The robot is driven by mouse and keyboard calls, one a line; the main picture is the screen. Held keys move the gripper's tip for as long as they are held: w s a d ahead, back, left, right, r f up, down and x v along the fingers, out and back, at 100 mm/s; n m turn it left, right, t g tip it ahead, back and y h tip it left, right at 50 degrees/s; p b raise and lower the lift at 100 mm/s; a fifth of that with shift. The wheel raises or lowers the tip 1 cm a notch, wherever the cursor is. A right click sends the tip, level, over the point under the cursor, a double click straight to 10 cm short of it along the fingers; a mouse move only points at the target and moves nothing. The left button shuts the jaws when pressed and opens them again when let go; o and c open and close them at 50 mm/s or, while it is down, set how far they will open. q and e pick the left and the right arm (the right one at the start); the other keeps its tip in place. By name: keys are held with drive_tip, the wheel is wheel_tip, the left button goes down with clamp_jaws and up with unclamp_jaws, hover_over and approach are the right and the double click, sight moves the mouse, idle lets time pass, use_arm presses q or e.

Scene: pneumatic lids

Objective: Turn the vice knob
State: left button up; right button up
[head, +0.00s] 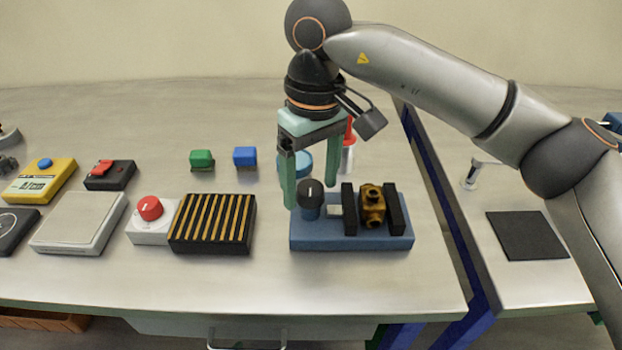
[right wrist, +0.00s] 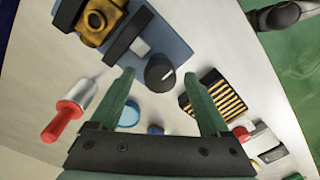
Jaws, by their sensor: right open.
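The vice is a blue base (head: 345,243) with two black jaws on the bench. A brass fitting (head: 372,206) sits between the jaws. In the right wrist view the knob (right wrist: 160,73) shows in the gap at the fingertips (right wrist: 158,79). I cannot tell whether they touch it. My left gripper is not in view.
A striped black-and-yellow block (head: 212,224) and a red button box (head: 150,222) stand left of the vice. Green (head: 202,159) and blue (head: 245,157) blocks lie behind. A red-handled tool (head: 349,150) and blue disc (head: 296,163) are behind the gripper. The bench front is clear.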

clamp_jaws()
idle(0.7)
